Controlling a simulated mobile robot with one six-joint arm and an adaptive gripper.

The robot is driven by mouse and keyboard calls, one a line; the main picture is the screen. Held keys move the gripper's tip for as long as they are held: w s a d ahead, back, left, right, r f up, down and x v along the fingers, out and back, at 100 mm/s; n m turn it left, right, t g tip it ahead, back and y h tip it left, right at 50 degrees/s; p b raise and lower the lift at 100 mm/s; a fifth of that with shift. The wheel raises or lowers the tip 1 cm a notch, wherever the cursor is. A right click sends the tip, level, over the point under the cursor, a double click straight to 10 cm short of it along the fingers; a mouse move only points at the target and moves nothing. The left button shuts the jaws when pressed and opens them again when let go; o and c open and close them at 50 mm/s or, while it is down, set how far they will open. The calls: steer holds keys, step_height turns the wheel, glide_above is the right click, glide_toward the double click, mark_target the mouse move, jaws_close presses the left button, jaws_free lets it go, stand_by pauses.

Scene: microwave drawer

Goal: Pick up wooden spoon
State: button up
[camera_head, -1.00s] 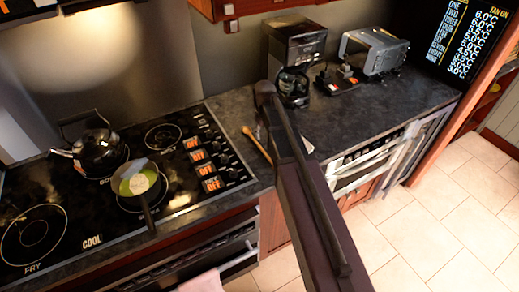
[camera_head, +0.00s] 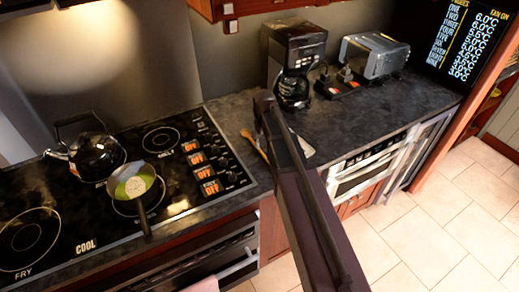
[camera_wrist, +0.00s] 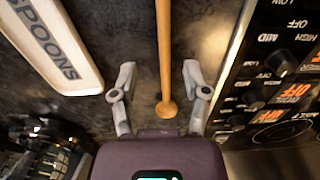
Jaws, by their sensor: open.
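The wooden spoon (camera_head: 252,139) lies on the dark counter to the right of the stove, partly hidden behind my arm in the head view. In the wrist view the spoon (camera_wrist: 164,45) runs from the top edge down to a rounded end near my gripper's body. My gripper (camera_wrist: 158,68) is open, with one finger on each side of the spoon and a visible gap to each. The head view does not show the fingers; my arm covers them. I cannot tell their height above the counter.
A white tray marked "SPOONS" (camera_wrist: 55,45) is left of the spoon. The stove's knob panel (camera_wrist: 275,85) is close on the right. A coffee maker (camera_head: 293,65) and a toaster (camera_head: 374,56) stand behind. A pan (camera_head: 135,188) and kettle (camera_head: 92,154) sit on the stove.

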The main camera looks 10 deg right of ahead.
mark_target(262, 152)
steer(key=shift+a+f+b, duration=0.15)
steer(key=shift+f+b, duration=1.1)
steer(key=shift+f, duration=0.05)
steer(key=shift+a+f+b, duration=0.1)
steer(key=shift+f+b, duration=1.1)
steer(key=shift+f, duration=0.05)
jaws_close()
